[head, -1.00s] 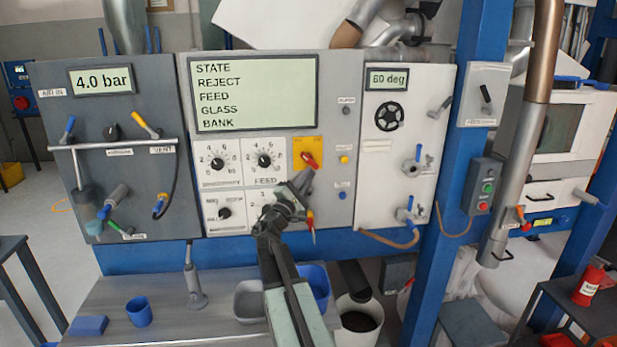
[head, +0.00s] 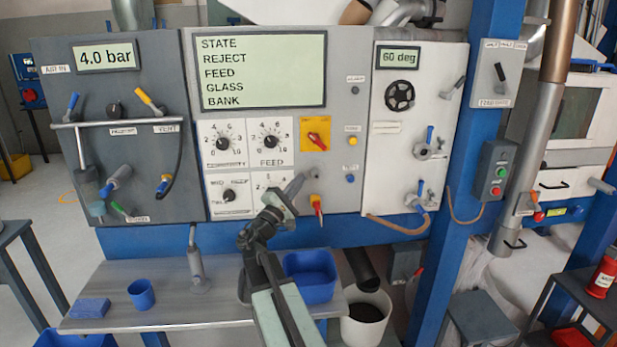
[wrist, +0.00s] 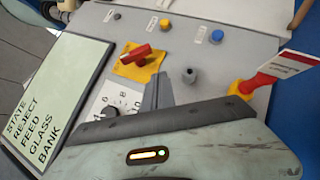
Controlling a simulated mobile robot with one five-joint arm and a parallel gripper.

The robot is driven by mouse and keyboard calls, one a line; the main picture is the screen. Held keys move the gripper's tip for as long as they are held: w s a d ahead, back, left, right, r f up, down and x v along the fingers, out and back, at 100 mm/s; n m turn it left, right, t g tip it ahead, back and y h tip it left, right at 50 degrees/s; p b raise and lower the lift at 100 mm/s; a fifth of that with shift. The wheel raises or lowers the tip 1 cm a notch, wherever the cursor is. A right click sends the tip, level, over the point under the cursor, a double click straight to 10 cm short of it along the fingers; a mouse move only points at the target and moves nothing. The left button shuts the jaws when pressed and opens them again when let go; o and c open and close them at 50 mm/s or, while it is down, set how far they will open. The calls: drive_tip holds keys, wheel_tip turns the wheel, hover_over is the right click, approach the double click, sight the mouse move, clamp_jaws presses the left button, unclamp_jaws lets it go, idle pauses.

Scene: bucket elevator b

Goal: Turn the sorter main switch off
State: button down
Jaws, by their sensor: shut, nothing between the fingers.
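A red rotary handle (head: 317,139) sits on a yellow square plate (head: 308,122) on the grey panel. I take it for the sorter main switch; no label on it is readable. In the head view its handle slants down to the right. In the wrist view the red handle (wrist: 137,53) lies over its yellow plate (wrist: 130,70), in front of and left of my fingers. My gripper (head: 298,181) is shut and empty, below the plate and apart from the handle. It also shows in the wrist view (wrist: 158,90).
A grey knob (wrist: 190,75) is close right of my fingertips. A second red handle on a yellow base (head: 317,204) is just below right, with a tag (wrist: 289,64). Dials (head: 270,141) and the display (head: 262,70) lie left and above. A blue bin (head: 310,275) stands below.

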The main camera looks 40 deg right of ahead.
drive_tip(key=v, duration=0.2)
drive_tip(key=b+v, duration=0.1)
drive_tip(key=v, duration=0.1)
drive_tip(key=shift+d+f, duration=0.15)
drive_tip(key=shift+f, duration=0.15)
drive_tip(key=shift+r, duration=0.1)
drive_tip(key=w+a+t+y+p, duration=0.1)
drive_tip(key=w+a+y+p, duration=0.15)
drive_tip(key=a, duration=0.25)
drive_tip(key=s+a+f+m+g+y+p, duration=0.25)
drive_tip(key=a+f+y, duration=0.3)
drive_tip(key=f, duration=0.35)
drive_tip(key=s+a+f+m+g+y+p, duration=0.1)
drive_tip(key=s+a+f+m+g+y, duration=0.2)
drive_tip(key=a+f, duration=0.45)
drive_tip(key=s+a+f+m+g+y, duration=0.1)
drive_tip(key=s+a+f+y, duration=0.2)
drive_tip(key=a+f+y, duration=0.2)
drive_tip(key=s+a+f+m+g+y, duration=0.1)
drive_tip(key=s+a+f+y, duration=0.3)
drive_tip(key=a, duration=0.8)
drive_tip(key=shift+s+f+m+y, duration=0.35)
drive_tip(key=shift+f+m+y, duration=0.1)
drive_tip(key=shift+f+y, duration=0.25)
